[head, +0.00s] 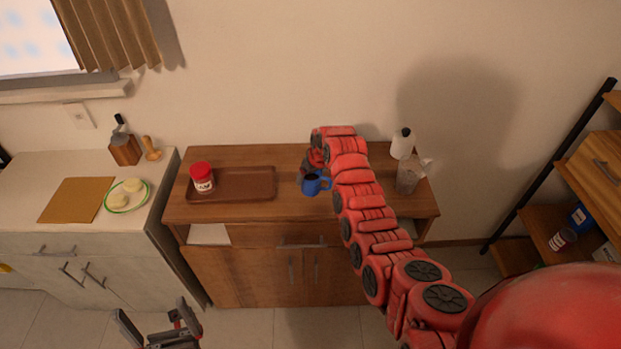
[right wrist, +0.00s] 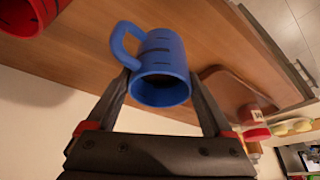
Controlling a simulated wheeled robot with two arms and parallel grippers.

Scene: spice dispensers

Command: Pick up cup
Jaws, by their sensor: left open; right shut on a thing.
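A blue cup (head: 312,185) with dark marks is at the middle of the wooden cabinet top (head: 285,208). My right gripper (head: 311,174) reaches it from above, with my red arm hiding part of the area. In the right wrist view the blue cup (right wrist: 163,62) sits between the two fingers of my right gripper (right wrist: 160,82), which are shut on its sides. Its handle points to the left there. I cannot tell whether the cup touches the top. My left gripper (head: 158,325) is open and empty, low in front of the cabinets.
A brown tray (head: 245,183) with a red-lidded jar (head: 202,178) lies left of the cup. A white bottle (head: 402,144) and a clear container (head: 408,178) stand to the right. A red cup-like thing (right wrist: 25,15), cut off, shows in the right wrist view.

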